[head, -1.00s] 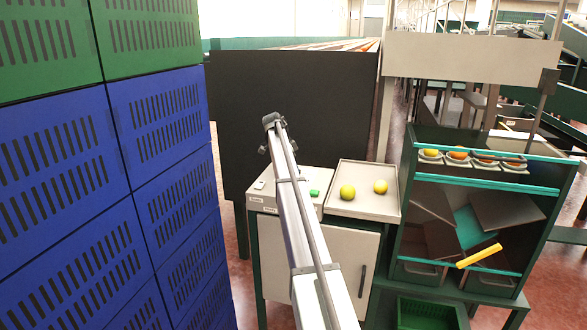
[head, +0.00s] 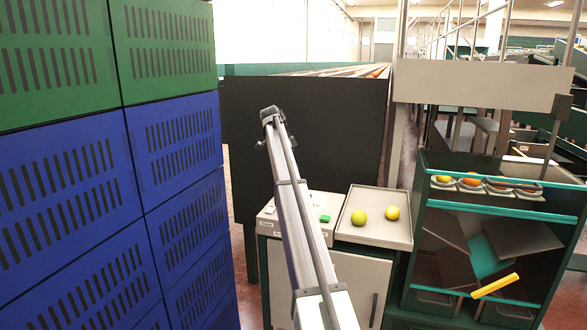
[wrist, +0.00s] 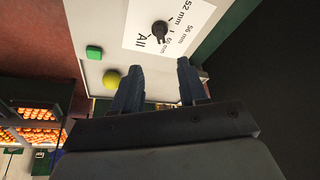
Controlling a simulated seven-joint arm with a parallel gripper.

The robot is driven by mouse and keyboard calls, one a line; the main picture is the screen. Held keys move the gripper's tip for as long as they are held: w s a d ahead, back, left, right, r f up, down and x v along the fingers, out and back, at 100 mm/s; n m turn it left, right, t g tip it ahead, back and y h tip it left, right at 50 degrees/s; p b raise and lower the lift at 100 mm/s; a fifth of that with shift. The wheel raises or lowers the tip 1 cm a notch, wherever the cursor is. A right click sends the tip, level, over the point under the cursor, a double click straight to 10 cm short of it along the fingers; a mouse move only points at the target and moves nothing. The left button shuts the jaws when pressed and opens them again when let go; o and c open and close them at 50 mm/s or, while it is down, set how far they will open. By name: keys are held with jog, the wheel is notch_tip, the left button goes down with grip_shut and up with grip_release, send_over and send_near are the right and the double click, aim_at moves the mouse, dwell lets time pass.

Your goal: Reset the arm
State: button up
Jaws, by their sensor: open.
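My gripper (wrist: 158,88) is open and empty in the wrist view, its two dark fingers apart. In the head view my arm reaches up from the bottom, and its end (head: 270,115) is in front of the dark panel. A white label with a black knob (wrist: 160,31) and printed sizes lies beyond the fingers in the wrist view. In the head view the green button (head: 324,218) is on a grey box beside the arm.
A tray (head: 375,235) holds two yellow fruits (head: 359,217) right of the arm. Stacked blue and green crates (head: 175,140) fill the left. A green rack (head: 480,208) with fruit in cups stands at the right. A dark panel (head: 335,125) stands behind the arm.

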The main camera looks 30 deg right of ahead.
dwell(0.4)
